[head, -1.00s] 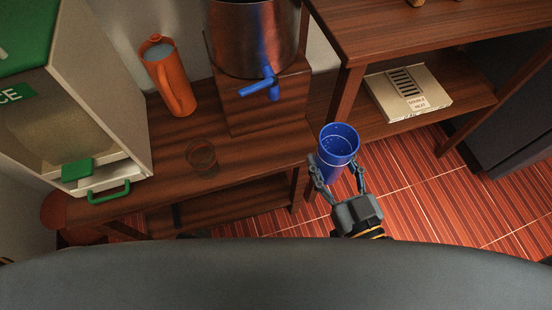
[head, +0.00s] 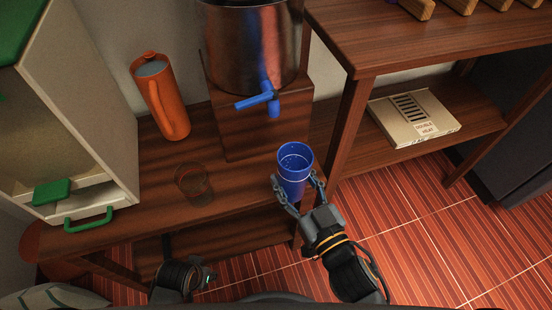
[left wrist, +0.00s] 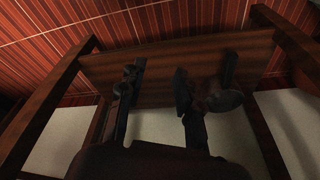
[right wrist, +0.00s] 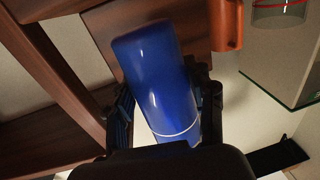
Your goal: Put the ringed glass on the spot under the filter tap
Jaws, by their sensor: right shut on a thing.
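A blue glass with a white ring (head: 294,168) is upright between the fingers of my right gripper (head: 298,190), which is shut on it. Pale specks show inside it. In the right wrist view the blue glass (right wrist: 160,75) fills the middle, its white ring near the gripper. It is in front of and slightly right of the blue tap (head: 262,98), near the front right of the wooden table. The tap is on a metal tank (head: 250,45) above a wooden block. No marked spot shows under it. My left gripper (head: 188,258) is low at the table's front, open and empty.
A clear glass (head: 194,185) stands on the table (head: 235,195), left of the block (head: 255,125). An orange jug (head: 160,98) stands behind it. A white cabinet with green handles (head: 90,110) is at left. A taller shelf (head: 400,40) is at right.

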